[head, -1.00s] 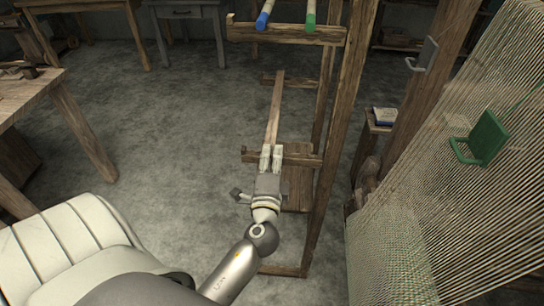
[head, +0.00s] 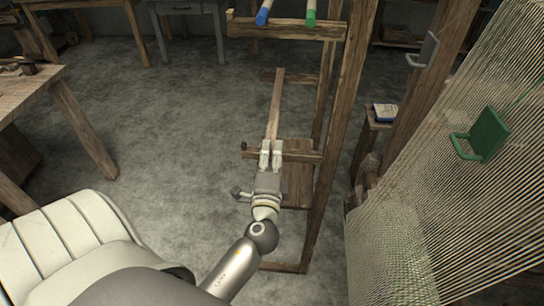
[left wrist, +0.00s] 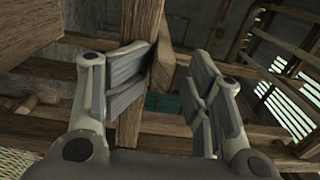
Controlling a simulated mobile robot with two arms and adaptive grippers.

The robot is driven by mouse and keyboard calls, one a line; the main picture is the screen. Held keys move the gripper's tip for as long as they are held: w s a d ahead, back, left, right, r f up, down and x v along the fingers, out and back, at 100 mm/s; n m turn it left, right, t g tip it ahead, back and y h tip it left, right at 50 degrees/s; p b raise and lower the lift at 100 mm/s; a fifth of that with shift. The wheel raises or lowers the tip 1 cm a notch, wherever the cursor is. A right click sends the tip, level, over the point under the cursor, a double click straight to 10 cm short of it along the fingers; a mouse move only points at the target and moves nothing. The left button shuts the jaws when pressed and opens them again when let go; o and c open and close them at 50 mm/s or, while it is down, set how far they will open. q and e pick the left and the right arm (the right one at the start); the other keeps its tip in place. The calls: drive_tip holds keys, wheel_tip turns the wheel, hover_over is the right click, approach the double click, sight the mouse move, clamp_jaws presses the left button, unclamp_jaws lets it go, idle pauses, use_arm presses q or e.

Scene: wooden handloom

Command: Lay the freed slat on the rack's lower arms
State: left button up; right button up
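The freed slat (head: 275,108) is a long, thin wooden strip. In the head view it runs away from my left gripper, its far end at the rack's far lower arm (head: 303,78) and its near end above the near lower arm (head: 308,157). I cannot tell whether it touches both. My left gripper (head: 271,155) is at the slat's near end. In the left wrist view its finger pads (left wrist: 175,78) stand apart, with a gap between them. A brown wooden piece (left wrist: 160,66), perhaps the slat, shows beside the left pad. My right gripper is out of view.
The rack's upright (head: 339,125) stands just right of the gripper. Its upper arm (head: 285,31) carries rods with blue and green ends. The loom's threads (head: 440,170) fill the right side. A workbench (head: 45,90) stands at left, with clear floor between.

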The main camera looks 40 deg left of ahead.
use_arm(q)
drive_tip(key=shift+a+r, duration=0.1)
drive_tip(key=shift+r, duration=0.25)
drive_tip(key=v, duration=1.2)
drive_tip(key=s+d+f+g+h, duration=0.2)
drive_tip(key=f, duration=0.9)
drive_tip(key=s+d+f+g+h, duration=0.2)
drive_tip(key=f+h, duration=0.1)
drive_tip(key=f, duration=0.8)
drive_tip(key=s+d+f+g+h, duration=0.1)
drive_tip(key=d+f+g+h, duration=0.15)
drive_tip(key=f, duration=0.85)
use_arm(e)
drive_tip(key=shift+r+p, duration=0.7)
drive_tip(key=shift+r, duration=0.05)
use_arm(q)
drive_tip(key=s+a+f+n+g+h, duration=0.1)
drive_tip(key=s+f+n+g, duration=0.3)
drive_tip(key=s+f, duration=0.6)
drive_tip(key=s+a+f+n+g+h, duration=0.1)
drive_tip(key=s+f+n+g, duration=0.3)
drive_tip(key=s+f, duration=0.6)
drive_tip(key=s+a+n, duration=0.1)
drive_tip(key=s, duration=0.4)
drive_tip(key=shift+f, duration=0.25)
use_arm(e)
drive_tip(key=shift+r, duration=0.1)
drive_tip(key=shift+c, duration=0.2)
